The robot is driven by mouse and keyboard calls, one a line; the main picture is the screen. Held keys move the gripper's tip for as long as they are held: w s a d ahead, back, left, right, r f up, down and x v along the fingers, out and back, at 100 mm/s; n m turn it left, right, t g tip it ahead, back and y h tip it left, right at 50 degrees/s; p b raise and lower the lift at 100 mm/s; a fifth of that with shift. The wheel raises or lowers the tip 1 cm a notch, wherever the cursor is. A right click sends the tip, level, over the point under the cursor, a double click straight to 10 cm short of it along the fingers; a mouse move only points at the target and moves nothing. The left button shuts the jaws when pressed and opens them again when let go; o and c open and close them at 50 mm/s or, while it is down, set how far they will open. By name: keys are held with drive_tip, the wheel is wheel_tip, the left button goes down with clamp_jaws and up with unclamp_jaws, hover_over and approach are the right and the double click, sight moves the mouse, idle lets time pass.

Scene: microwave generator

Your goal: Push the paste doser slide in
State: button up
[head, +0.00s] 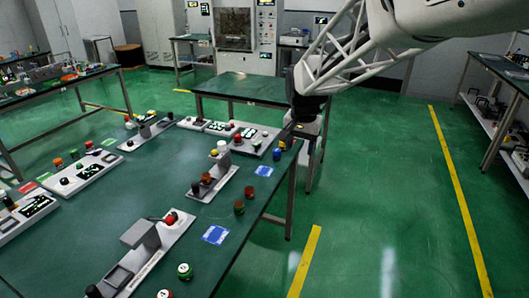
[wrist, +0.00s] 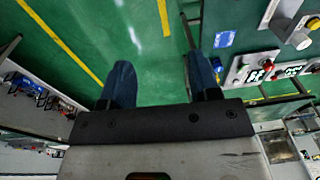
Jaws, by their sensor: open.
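No label marks the paste doser, and I cannot tell for sure which device it is. One candidate is the grey stand (head: 217,178) with a white and yellow top, mid-table in the head view. Another is the large pale device (head: 148,255) with a grey block and red knob at the front. My gripper (head: 292,134) is beyond the table's far right corner. In the wrist view, its two blue fingers (wrist: 161,78) are spread with nothing between them, above the green floor. It touches no device that I can make out.
The dark green table (head: 105,215) holds several panels, including a display panel (head: 255,141) near my gripper. Loose coloured cylinders (head: 239,207) and blue cards (head: 215,235) lie near its right edge. Another table (head: 240,88) stands behind. Open floor (head: 380,190) lies right.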

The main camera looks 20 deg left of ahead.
drive_tip(key=w+a+f, duration=0.2)
drive_tip(key=a+f, duration=0.3)
drive_tip(key=a, duration=0.6)
hover_over(195, 183)
drive_tip(key=shift+g, duration=0.4)
wheel_tip(195, 183, down, 16)
drive_tip(key=shift+s+r, duration=0.1)
drive_tip(key=shift+r, duration=0.05)
drive_tip(key=shift+f, duration=3.9)
drive_tip(key=shift+c, duration=0.2)
clamp_jaws()
